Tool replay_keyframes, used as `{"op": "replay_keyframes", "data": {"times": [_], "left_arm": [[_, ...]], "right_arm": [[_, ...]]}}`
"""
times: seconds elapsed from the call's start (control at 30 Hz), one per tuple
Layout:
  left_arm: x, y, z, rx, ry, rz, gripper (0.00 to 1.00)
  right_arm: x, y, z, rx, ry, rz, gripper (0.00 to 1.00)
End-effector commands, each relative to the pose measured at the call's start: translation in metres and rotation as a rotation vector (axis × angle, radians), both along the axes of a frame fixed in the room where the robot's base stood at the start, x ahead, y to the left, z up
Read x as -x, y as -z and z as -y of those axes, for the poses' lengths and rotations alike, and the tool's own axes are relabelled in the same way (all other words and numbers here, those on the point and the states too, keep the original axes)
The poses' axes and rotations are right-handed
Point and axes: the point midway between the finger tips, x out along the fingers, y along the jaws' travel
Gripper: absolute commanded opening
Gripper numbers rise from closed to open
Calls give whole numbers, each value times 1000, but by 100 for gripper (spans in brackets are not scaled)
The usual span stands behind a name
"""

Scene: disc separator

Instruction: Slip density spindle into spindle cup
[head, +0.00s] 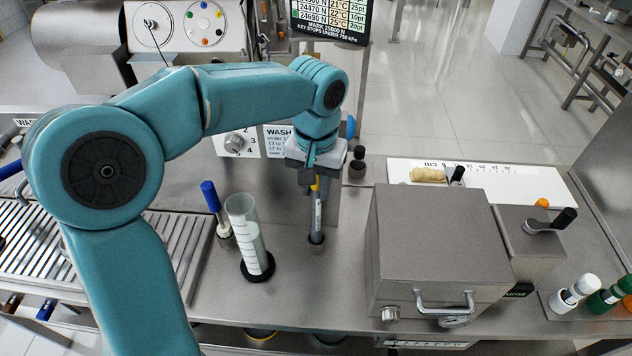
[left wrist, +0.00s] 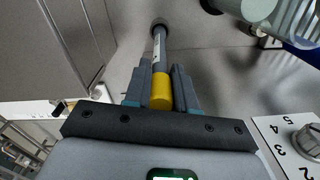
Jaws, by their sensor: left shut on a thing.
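The density spindle (head: 317,212) is a slim grey rod with a yellow upper part, which also shows in the left wrist view (left wrist: 161,92). My left gripper (head: 315,181) is shut on the yellow part and holds the spindle nearly upright. A small dark round cup (head: 316,239) sits on the steel counter at the spindle's lower end, and it shows at the far end of the rod in the left wrist view (left wrist: 159,22). The lower tip meets the cup's mouth; I cannot tell how deep it sits. My right gripper is not in view.
A clear graduated cylinder (head: 245,232) on a black base and a blue-handled tool (head: 212,200) stand to the left. A grey metal box (head: 430,240) with a handle stands close on the right. A white ruled board (head: 500,178) lies behind it.

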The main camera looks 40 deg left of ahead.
Motion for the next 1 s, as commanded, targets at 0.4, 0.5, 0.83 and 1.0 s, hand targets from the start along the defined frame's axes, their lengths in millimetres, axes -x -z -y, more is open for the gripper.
{"op": "replay_keyframes", "data": {"times": [0.4, 0.5, 0.83, 1.0], "left_arm": [[0, 14, 0, 0, -1, 0, 0], [0, 17, 0, 0, -1, 0, 0], [0, 20, 0, 0, 0, 1, 55], [0, 20, 0, 0, 0, 0, 55]], "right_arm": [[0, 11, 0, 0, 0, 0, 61], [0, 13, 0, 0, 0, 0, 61], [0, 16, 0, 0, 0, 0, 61], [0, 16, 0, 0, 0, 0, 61]]}}
